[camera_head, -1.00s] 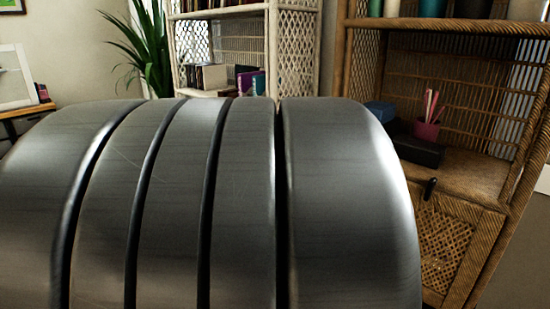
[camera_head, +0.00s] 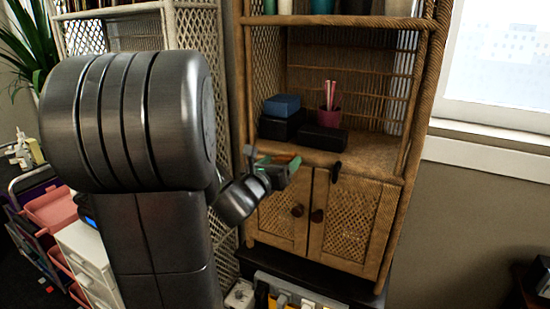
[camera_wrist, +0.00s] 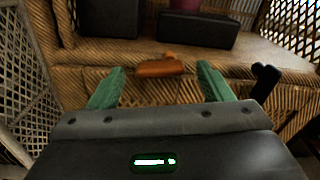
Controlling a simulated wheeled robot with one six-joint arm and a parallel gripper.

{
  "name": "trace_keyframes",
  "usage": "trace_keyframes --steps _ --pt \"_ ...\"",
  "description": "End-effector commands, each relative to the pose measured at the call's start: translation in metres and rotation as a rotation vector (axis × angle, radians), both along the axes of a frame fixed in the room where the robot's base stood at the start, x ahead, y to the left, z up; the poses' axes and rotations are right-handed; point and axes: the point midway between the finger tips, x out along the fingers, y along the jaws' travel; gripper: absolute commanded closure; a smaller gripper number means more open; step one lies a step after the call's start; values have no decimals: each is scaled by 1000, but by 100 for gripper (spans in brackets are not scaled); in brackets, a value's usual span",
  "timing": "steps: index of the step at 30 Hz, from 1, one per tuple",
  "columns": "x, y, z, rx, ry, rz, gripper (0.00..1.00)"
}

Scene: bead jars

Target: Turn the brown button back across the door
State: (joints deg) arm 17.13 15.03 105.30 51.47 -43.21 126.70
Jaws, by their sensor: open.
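The brown button (camera_wrist: 158,68) shows in the wrist view at the top front edge of the wicker cabinet, lying roughly crosswise with a small bump on top. My gripper (camera_wrist: 162,75) is open, its two green fingers on either side of the button with gaps between. In the head view my gripper (camera_head: 280,164) is in front of the left part of the cabinet (camera_head: 407,120), and I cannot make out the brown button there. The left door (camera_head: 284,222) and right door (camera_head: 350,222) look shut. A black button (camera_wrist: 264,82) points down at the right; it also shows in the head view (camera_head: 336,171).
Dark round knobs (camera_head: 317,215) sit on the doors. Dark boxes (camera_head: 322,138), a blue box (camera_head: 282,105) and a maroon cup (camera_head: 330,117) stand on the shelf above. A power strip (camera_head: 290,294) is below. A pale lattice shelf (camera_head: 196,40) stands close on the left.

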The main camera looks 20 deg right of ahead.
Motion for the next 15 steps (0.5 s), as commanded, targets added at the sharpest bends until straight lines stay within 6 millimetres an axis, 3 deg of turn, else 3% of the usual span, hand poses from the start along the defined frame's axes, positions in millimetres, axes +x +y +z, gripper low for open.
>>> trace_keyframes --steps 6,15 --pt "10 -12 0 1 1 0 27" --pt "11 -13 0 0 0 1 27"
